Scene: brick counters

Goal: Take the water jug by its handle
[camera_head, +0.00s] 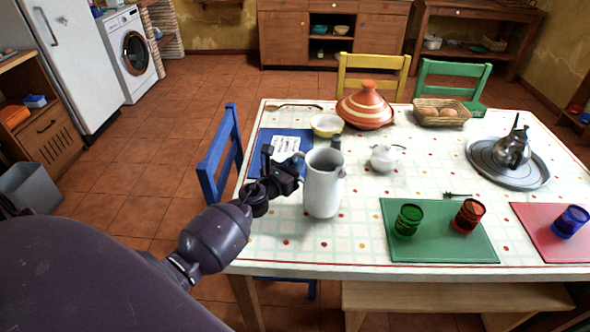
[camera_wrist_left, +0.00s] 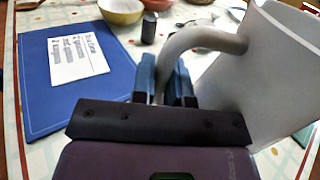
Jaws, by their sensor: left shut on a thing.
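The water jug (camera_head: 322,190) is a tall white-grey vessel standing upright on the near left part of the table. In the left wrist view its body (camera_wrist_left: 265,80) fills the right side, and its curved handle (camera_wrist_left: 203,40) arches left and down between my fingers. My left gripper (camera_head: 292,166) is at the jug's left side, its dark fingers (camera_wrist_left: 165,80) shut on the handle. The handle's lower end is hidden behind the fingers and the gripper body. The jug's base appears to rest on the tablecloth. My right gripper is not in view.
A blue placemat (camera_head: 268,146) with a written card lies behind the gripper. A green placemat (camera_head: 440,245) with two glasses lies front right. A tagine (camera_head: 365,108) and yellow bowl (camera_head: 326,125) are farther back. A blue chair (camera_head: 220,155) stands left.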

